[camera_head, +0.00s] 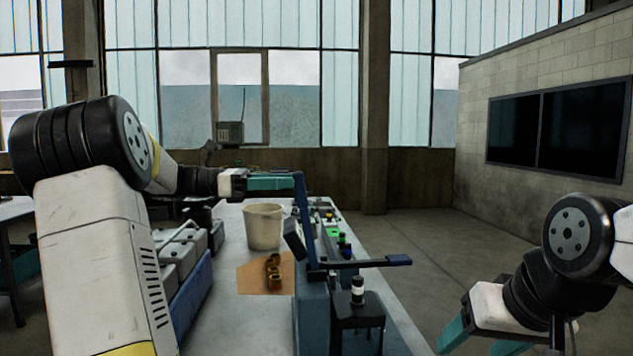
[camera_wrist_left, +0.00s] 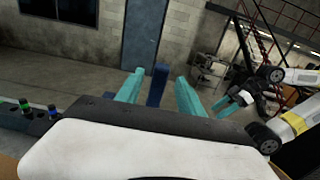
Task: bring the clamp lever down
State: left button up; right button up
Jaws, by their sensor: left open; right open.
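The clamp lever (camera_head: 304,215) is a blue bar standing nearly upright on the blue fixture (camera_head: 312,305) in the head view. My left gripper (camera_head: 290,182) reaches in from the left at the lever's top end, with its teal fingers level. In the left wrist view, the lever's blue end (camera_wrist_left: 157,86) shows between the two open fingers of my left gripper (camera_wrist_left: 155,88). I cannot tell whether they touch it. My right gripper (camera_head: 482,342) is open and empty at the lower right, pointing down, away from the fixture.
A pale bucket (camera_head: 264,227) and a brown mat (camera_head: 250,281) with brassy parts (camera_head: 273,268) lie left of the lever. Grey-white engine parts (camera_head: 180,255) stand further left. Floor right of the bench is clear.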

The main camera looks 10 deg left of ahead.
aim_at(300, 208)
pick_arm(q)
jog(key=shift+x, duration=2.15)
grip_shut()
